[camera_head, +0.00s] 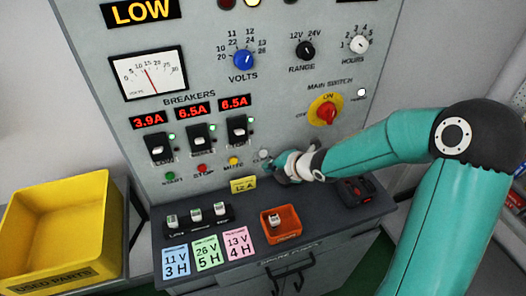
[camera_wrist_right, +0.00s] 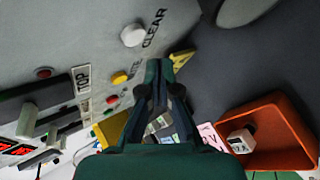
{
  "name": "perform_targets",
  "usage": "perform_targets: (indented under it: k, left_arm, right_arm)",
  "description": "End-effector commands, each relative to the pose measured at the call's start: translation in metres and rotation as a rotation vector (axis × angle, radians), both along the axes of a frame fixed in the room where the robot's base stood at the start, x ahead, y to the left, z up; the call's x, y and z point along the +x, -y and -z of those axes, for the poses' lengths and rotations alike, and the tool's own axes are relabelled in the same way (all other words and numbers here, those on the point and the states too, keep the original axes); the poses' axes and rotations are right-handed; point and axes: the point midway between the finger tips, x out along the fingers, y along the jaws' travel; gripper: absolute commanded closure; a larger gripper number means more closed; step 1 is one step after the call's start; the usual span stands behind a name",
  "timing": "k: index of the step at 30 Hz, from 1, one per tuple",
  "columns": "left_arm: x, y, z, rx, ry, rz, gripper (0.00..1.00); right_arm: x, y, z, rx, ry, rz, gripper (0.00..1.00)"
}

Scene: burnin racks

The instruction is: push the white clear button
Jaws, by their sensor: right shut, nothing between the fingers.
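The white clear button (camera_wrist_right: 133,36) sticks out of the grey panel in the right wrist view, with the word CLEAR beside it. In the head view the button (camera_head: 263,154) is small, at the right end of the button row, close to my gripper. My right gripper (camera_wrist_right: 158,66) is shut and empty. Its fingertips lie just below and right of the button in the wrist view, with a visible gap between them. In the head view the right gripper (camera_head: 279,172) is low at the panel, above the dark ledge. My left gripper is not in view.
A yellow mute button (camera_head: 233,161), red stop button (camera_head: 202,168) and green start button (camera_head: 170,175) sit left of the clear button. A yellow tag (camera_head: 243,185) and an orange bin (camera_head: 281,222) are on the ledge. A yellow crate (camera_head: 65,235) stands at left.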

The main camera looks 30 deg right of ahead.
Motion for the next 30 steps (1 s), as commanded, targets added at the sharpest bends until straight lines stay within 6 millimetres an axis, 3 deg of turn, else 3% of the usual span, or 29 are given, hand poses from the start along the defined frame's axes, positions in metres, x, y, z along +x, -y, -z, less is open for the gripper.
perform_targets:
  k: [8,30]
  left_arm:
    - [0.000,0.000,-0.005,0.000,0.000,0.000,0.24]
    - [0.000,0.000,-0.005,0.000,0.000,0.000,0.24]
  right_arm:
    - [0.015,0.003,0.001,0.000,-0.001,-0.001,1.00]
    - [0.016,0.004,0.001,0.001,0.000,0.000,1.00]
